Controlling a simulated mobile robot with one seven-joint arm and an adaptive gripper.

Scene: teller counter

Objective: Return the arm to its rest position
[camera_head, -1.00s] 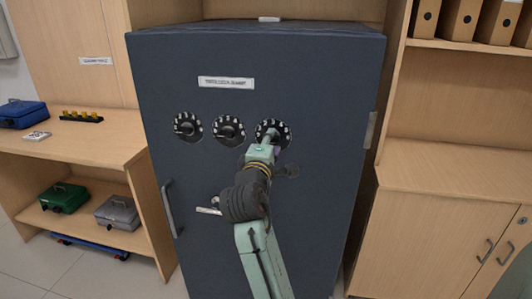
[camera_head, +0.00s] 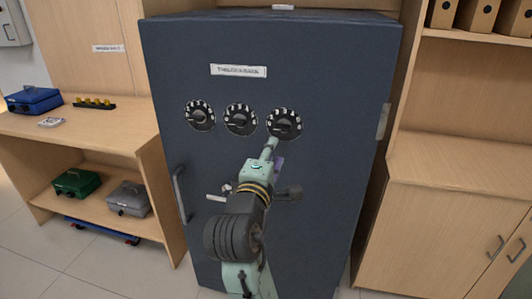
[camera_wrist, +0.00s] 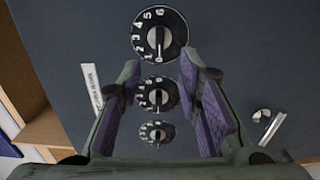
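My gripper (camera_wrist: 160,105) is open in the wrist view, with its two purple-padded fingers apart and nothing between them touching. In the head view my gripper (camera_head: 272,146) is just below the rightmost dial (camera_head: 284,123) of the dark blue safe (camera_head: 330,190). In the wrist view that dial (camera_wrist: 160,34) stands beyond the fingertips, clear of them. The middle dial (camera_head: 240,119) and left dial (camera_head: 200,115) are to its left. My arm hides part of the safe's front below the dials.
The safe has a vertical handle (camera_head: 181,194) at its left edge and a lever (camera_head: 216,197) partly beside my arm. A wooden counter (camera_head: 110,133) at left holds a blue cash box (camera_head: 34,99). A wooden cabinet (camera_head: 440,230) stands at right.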

